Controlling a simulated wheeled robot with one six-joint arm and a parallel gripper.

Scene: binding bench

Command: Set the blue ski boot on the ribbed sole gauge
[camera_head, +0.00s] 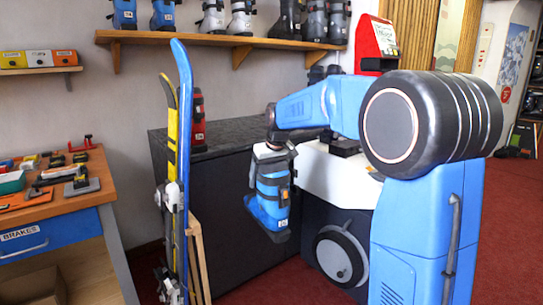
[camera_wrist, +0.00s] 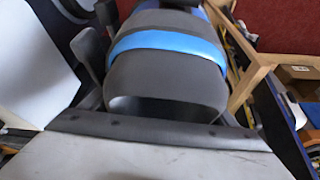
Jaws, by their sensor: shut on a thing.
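The blue ski boot (camera_head: 270,195) hangs in the air in the head view, in front of the dark bench. Its cuff is up and its toe points down to the left. My gripper (camera_head: 273,152) is shut on the top of the boot. In the wrist view the boot's dark cuff with a blue band (camera_wrist: 168,42) fills the upper middle, close to the gripper. I cannot make out the ribbed sole gauge for certain in either view.
A dark bench (camera_head: 230,135) stands behind the boot, with a red boot (camera_head: 197,120) on it. Upright skis (camera_head: 184,130) stand left of the held boot. A wooden workbench (camera_head: 60,210) with tools is at far left. More boots line a wall shelf (camera_head: 220,39).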

